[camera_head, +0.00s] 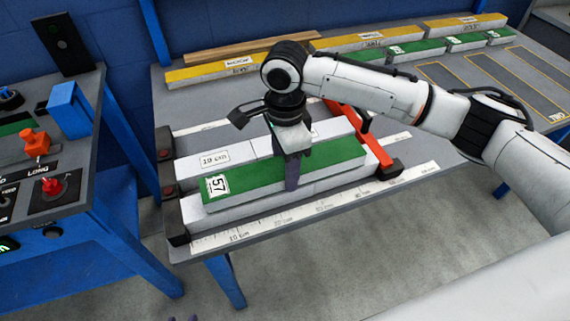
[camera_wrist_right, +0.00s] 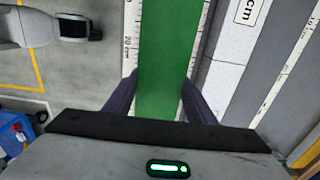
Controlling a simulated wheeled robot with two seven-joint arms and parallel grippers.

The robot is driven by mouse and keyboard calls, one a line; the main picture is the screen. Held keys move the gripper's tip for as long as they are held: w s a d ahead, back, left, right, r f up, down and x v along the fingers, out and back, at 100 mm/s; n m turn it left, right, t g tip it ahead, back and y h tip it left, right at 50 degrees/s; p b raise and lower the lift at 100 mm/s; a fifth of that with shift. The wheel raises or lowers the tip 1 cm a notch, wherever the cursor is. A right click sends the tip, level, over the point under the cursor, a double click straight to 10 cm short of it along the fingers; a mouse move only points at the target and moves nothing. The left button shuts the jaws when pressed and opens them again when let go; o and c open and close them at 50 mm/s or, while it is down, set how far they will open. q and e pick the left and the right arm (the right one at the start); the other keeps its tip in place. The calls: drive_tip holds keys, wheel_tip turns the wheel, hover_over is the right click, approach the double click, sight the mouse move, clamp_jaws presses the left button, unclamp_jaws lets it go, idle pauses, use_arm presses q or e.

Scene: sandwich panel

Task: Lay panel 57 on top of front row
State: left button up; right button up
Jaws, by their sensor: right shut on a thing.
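Panel 57 (camera_head: 222,189) is a long green-topped bar with white sides and a "57" label at its left end. It lies lengthwise over the white front row (camera_head: 200,222), close on top of it; I cannot tell whether it touches. My right gripper (camera_head: 292,180) comes down from above and is shut across the panel's middle. In the right wrist view the green panel (camera_wrist_right: 165,60) runs between my two dark fingers (camera_wrist_right: 160,100). The front row's top is mostly hidden under the panel. My left gripper does not show in the head view.
A white back row marked "10 cm" (camera_head: 214,159) lies behind the panel. A red clamp bar (camera_head: 362,130) with black ends stands at the right. Yellow panels (camera_head: 210,73) and green panels (camera_head: 415,48) lie at the table's back. A control desk (camera_head: 75,150) stands left.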

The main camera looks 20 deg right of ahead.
drive_tip(key=shift+f, duration=0.55)
drive_tip(key=o, duration=1.2)
wheel_tip(320, 180, up, 10)
drive_tip(key=shift+r, duration=0.2)
drive_tip(key=shift+s+f, duration=0.1)
